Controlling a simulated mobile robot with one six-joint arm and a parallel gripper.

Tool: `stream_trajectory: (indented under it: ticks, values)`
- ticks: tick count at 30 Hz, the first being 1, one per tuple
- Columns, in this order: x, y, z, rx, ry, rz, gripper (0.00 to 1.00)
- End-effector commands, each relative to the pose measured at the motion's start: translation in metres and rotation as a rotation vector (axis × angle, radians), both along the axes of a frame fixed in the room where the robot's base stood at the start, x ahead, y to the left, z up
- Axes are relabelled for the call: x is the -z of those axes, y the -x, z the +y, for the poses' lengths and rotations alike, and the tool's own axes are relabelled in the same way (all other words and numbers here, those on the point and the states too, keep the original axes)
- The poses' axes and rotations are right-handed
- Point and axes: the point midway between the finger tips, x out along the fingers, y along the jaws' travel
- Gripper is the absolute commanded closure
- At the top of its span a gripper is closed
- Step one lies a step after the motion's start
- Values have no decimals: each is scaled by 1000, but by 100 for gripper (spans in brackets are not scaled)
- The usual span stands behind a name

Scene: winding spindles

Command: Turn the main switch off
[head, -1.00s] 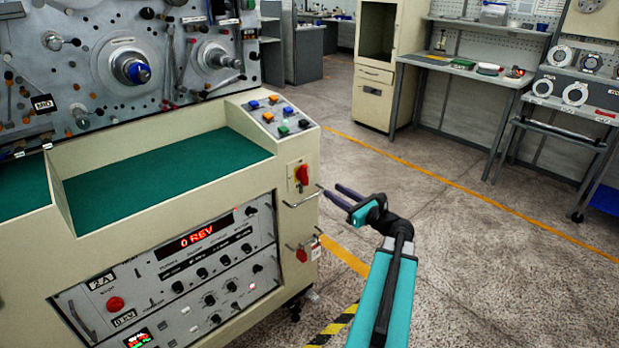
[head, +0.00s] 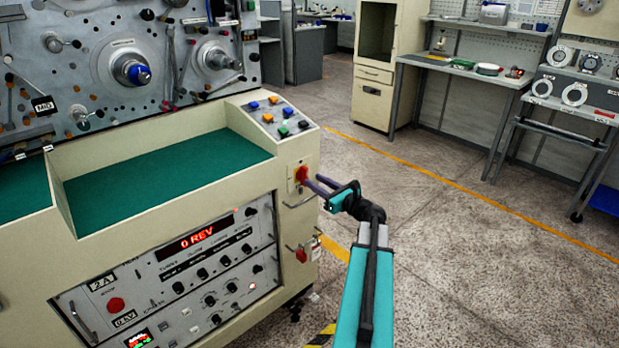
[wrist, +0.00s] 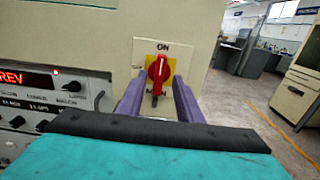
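The main switch (head: 301,174) is a red rotary handle on a yellow plate, on the side panel of the cream machine. In the wrist view the switch (wrist: 158,69) stands upright under the word ON, with a partly hidden label below it. My gripper (head: 311,182) is at the switch, reaching in from the right in the head view. In the wrist view the two purple fingers of my gripper (wrist: 158,86) are spread apart, one on each side of the handle's lower part. I cannot tell whether they touch it.
A metal bar handle (head: 299,201) sits just below the switch, and a second red knob (head: 301,254) is lower down. The control panel (head: 205,270) shows a lit red "0 REV" display. Colored buttons (head: 283,117) are on top. The floor to the right is clear.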

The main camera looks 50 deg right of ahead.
Motion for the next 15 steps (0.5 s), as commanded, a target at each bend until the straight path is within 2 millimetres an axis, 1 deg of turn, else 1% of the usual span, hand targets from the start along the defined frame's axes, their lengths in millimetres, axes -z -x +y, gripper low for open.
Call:
stream_trajectory:
  ticks: [1,3,6,10,15]
  values:
    - [0,-9,-2,-2,0,-1,67]
    - [0,-19,-2,-2,0,-1,67]
    - [0,-29,-3,-1,0,-1,67]
    - [0,-39,-3,-1,0,0,67]
    - [0,-44,-3,0,0,0,67]
